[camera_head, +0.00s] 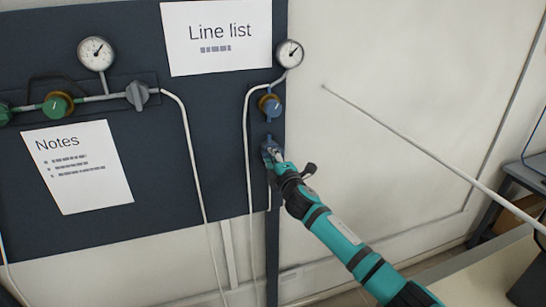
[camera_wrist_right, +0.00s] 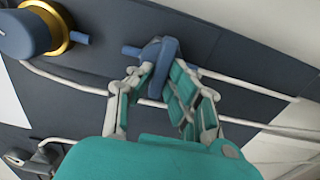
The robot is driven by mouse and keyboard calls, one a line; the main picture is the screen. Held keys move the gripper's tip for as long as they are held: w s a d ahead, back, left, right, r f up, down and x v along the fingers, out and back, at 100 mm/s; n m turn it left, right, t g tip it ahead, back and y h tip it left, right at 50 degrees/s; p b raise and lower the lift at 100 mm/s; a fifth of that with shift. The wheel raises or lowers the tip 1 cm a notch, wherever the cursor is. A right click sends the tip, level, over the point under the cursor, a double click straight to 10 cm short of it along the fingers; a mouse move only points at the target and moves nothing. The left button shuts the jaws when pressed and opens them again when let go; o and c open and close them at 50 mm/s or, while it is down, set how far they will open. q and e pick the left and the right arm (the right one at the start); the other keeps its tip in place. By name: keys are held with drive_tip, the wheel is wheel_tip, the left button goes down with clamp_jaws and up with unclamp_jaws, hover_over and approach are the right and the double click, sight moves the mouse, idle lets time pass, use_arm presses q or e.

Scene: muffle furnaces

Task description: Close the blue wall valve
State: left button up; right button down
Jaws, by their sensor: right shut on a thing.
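The blue wall valve (camera_head: 268,147) is on the dark panel's right edge, below a blue knob with a brass collar (camera_head: 270,105). My right gripper (camera_head: 277,157) reaches it from the lower right and partly hides it. In the right wrist view, the valve's upright blue handle (camera_wrist_right: 161,62) stands between the fingertips of the right gripper (camera_wrist_right: 160,80), which is shut on it. The handle stands across the white pipe behind it. My left gripper is not in view.
A gauge (camera_head: 289,53) sits above the blue knob, which also shows in the right wrist view (camera_wrist_right: 28,34). A grey valve (camera_head: 138,95) and a green-brass knob (camera_head: 58,104) are further left. Thin white tubes run down the panel. A table (camera_head: 480,270) stands lower right.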

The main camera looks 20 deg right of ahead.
idle(0.5)
drive_tip(key=c, duration=1.3)
unclamp_jaws()
drive_tip(key=s, duration=1.2)
drive_tip(key=shift+d, duration=0.2)
drive_tip(key=shift+f, duration=0.15)
